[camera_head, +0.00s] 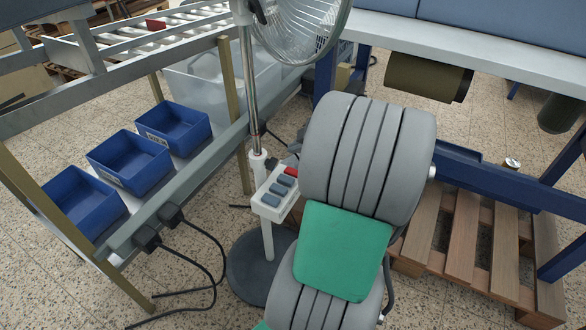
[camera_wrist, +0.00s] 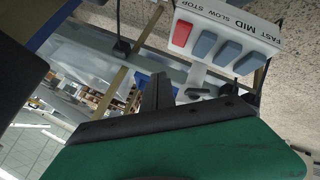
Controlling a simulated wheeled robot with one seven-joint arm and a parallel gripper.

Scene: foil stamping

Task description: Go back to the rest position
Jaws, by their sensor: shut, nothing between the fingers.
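My gripper (camera_wrist: 160,80) shows as dark fingers in the wrist view, shut and empty. It is below the fan's switch box in that picture and appears apart from it. The white switch box (camera_head: 269,205) sits on the fan's stand, just left of my arm, and has one red button (camera_head: 293,174) and three blue-grey ones. The box also shows in the wrist view (camera_wrist: 235,22), with its red button (camera_wrist: 181,34) at the left end. Its labels read FAST, MID, SLOW and STOP.
The fan (camera_head: 300,25) stands close behind my arm on a round dark base (camera_head: 258,268). A frame with several blue bins (camera_head: 128,160) is at left. A blue-legged table (camera_head: 480,45) and a wooden pallet (camera_head: 450,235) are at right. Cables lie on the floor.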

